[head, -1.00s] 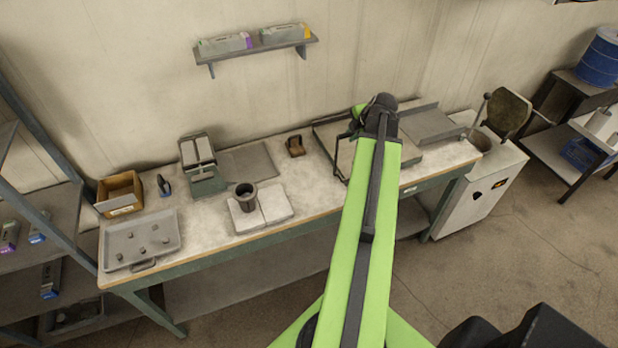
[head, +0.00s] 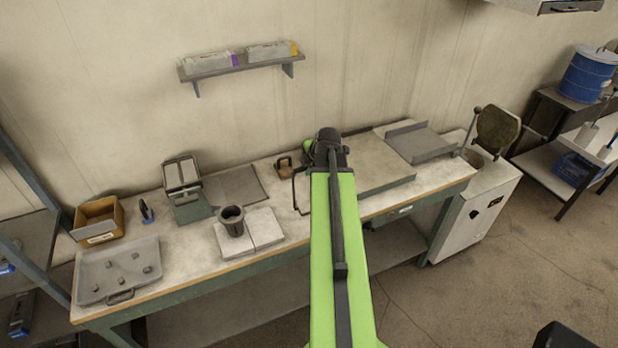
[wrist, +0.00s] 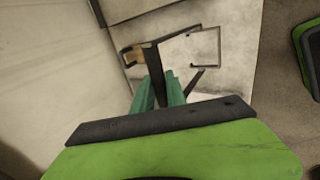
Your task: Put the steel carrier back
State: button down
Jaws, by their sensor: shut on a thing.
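The steel carrier, a dark thin frame with an open wire loop, is held in my gripper (wrist: 165,88). In the wrist view the carrier (wrist: 155,68) rises from between the green fingers, which are shut on it. Its loop stretches to the upper right over the pale bench. In the head view part of the carrier (head: 295,189) shows just left of my arm's end, which hides the rest and the fingers. A brown block (head: 284,165) stands on the bench close behind and left of the carrier. I cannot tell whether the carrier touches the bench.
A flat grey slab (head: 385,178) lies right of my arm, with a grey tray (head: 420,146) beyond it. A dark cup (head: 232,222) stands on pale tiles (head: 265,229). A clamp-like tool (head: 183,182) stands behind. A shelf (head: 240,67) hangs on the wall.

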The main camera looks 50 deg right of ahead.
notch_tip(320, 180, down, 3)
jog(key=shift+b, duration=0.95)
jog(key=shift+f, duration=0.2)
jog(key=c, duration=1.3)
grip_release()
jog(key=shift+r, duration=0.1)
jog(key=shift+c, duration=0.2)
